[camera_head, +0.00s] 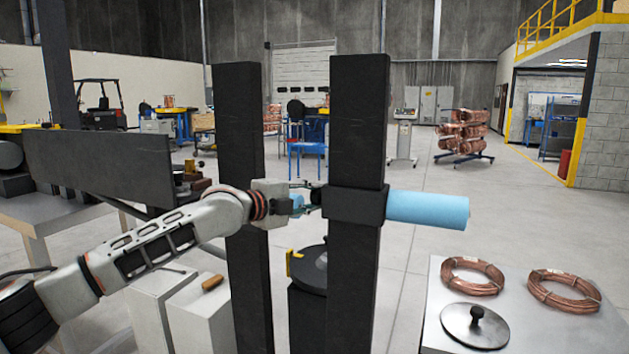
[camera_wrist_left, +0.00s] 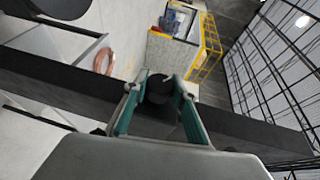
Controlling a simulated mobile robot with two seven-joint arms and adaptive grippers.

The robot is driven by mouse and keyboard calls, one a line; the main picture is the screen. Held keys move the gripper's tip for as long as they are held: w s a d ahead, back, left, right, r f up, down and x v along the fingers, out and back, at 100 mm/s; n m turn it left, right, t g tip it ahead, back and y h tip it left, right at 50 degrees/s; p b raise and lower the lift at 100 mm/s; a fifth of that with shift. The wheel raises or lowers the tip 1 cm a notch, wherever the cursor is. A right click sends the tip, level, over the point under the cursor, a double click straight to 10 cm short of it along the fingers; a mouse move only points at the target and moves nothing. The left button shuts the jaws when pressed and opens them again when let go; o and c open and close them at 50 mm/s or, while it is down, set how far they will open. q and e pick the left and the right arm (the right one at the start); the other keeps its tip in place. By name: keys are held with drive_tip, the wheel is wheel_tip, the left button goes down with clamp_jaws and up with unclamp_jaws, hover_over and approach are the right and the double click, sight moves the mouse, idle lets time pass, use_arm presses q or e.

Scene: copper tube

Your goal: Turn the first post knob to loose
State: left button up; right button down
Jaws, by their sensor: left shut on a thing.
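Two dark upright posts stand in the head view, the left post (camera_head: 239,150) and the right post (camera_head: 357,120). The right post has a dark collar (camera_head: 355,205), with a light blue cylinder (camera_head: 428,208) sticking out to its right. My left gripper (camera_head: 308,196) reaches past the left post to the left side of this collar. In the left wrist view, its green fingers (camera_wrist_left: 159,100) are shut on a dark round knob (camera_wrist_left: 159,86) in front of the dark post (camera_wrist_left: 235,124). The knob's turn position cannot be told. My right gripper is out of view.
A pale table (camera_head: 430,335) at the lower right holds two copper coils (camera_head: 473,262) (camera_head: 563,277) and a round metal lid (camera_head: 475,325) with a black knob. A dark round plate (camera_head: 312,270) sits low between the posts. A grey workbench (camera_head: 60,208) stands at left.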

use_arm(q)
drive_tip(key=g+y+p, duration=0.1)
drive_tip(key=p, duration=0.3)
drive_tip(key=n+g+y+p, duration=0.1)
drive_tip(key=g+p, duration=0.1)
drive_tip(key=p, duration=0.2)
drive_tip(key=shift+d+r+g+p, duration=0.1)
drive_tip(key=shift+r+g+p, duration=0.05)
drive_tip(key=shift+g+p, duration=0.15)
drive_tip(key=shift+n+g+y+p, duration=0.4)
drive_tip(key=shift+g+p, duration=0.05)
drive_tip(key=shift+g, duration=0.25)
drive_tip(key=shift+f+g+y, duration=0.2)
drive_tip(key=shift+g+y, duration=0.1)
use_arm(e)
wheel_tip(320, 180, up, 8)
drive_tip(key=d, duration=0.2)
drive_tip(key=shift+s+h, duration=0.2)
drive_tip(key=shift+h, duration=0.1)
use_arm(q)
drive_tip(key=shift+g, duration=0.4)
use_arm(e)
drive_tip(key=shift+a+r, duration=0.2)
use_arm(q)
drive_tip(key=o, duration=1.1)
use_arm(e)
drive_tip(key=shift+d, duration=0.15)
